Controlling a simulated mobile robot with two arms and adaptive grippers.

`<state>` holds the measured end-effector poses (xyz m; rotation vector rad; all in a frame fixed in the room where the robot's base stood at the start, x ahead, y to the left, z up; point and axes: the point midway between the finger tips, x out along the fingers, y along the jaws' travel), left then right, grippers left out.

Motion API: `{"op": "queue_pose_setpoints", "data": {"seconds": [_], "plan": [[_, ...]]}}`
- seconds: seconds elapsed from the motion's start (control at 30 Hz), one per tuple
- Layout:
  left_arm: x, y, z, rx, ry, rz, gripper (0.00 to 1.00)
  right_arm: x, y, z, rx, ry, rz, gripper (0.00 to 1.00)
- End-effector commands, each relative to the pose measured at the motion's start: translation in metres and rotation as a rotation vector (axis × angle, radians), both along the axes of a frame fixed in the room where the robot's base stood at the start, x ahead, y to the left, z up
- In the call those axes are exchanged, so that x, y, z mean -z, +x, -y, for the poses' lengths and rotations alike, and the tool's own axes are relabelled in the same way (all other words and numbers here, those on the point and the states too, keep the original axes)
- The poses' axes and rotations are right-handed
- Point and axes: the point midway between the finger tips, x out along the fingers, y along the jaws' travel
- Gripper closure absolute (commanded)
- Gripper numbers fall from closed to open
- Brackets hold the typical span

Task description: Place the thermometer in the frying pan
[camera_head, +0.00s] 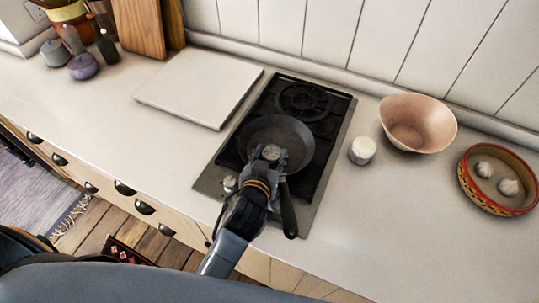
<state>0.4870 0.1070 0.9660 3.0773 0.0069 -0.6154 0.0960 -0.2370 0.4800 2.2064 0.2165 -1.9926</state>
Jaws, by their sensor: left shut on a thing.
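The dark frying pan (292,133) sits on the black gas hob, its handle pointing toward the front edge of the counter. My left gripper (268,157) reaches in from the front and is over the near part of the pan. It is shut on a small grey round-topped thing, which appears to be the thermometer (271,151). The gripper hides most of it, and I cannot tell whether it touches the pan. My right gripper is not in view.
A white board (199,87) lies left of the hob (331,108). A small white-topped jar (362,150), a pink bowl (418,124) and a patterned dish (499,180) with garlic bulbs stand to the right. The front right counter is clear.

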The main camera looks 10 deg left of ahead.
Motion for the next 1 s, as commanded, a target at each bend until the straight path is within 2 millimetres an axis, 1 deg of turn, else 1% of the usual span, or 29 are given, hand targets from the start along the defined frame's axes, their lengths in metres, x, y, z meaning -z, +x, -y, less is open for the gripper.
{"op": "queue_pose_setpoints", "data": {"seconds": [0.13,0.27,0.3,0.33,0.6,0.7,0.77,0.87,1.0], "plan": [[0.000,0.000,0.000,0.000,0.000,-0.001,0.85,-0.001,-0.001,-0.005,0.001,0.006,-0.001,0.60],[0.004,0.000,0.000,0.000,0.000,-0.001,0.85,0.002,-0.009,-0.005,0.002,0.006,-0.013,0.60],[0.003,0.000,0.000,0.000,0.000,-0.001,0.47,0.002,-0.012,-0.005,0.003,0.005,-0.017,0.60],[0.003,0.000,0.000,0.000,0.000,-0.001,0.43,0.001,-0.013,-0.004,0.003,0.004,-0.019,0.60],[0.003,0.000,0.000,0.000,0.000,-0.001,0.43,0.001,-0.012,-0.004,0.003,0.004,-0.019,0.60],[-0.003,0.000,0.000,0.000,0.001,0.000,0.43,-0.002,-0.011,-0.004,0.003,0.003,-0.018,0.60],[-0.004,-0.006,0.000,0.000,0.000,-0.004,0.43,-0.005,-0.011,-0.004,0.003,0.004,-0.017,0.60],[-0.011,-0.021,0.000,0.000,-0.001,-0.005,0.43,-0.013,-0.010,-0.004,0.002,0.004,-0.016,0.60],[-0.022,-0.049,0.000,-0.001,-0.002,-0.007,0.43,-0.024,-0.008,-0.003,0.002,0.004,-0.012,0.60]]}}
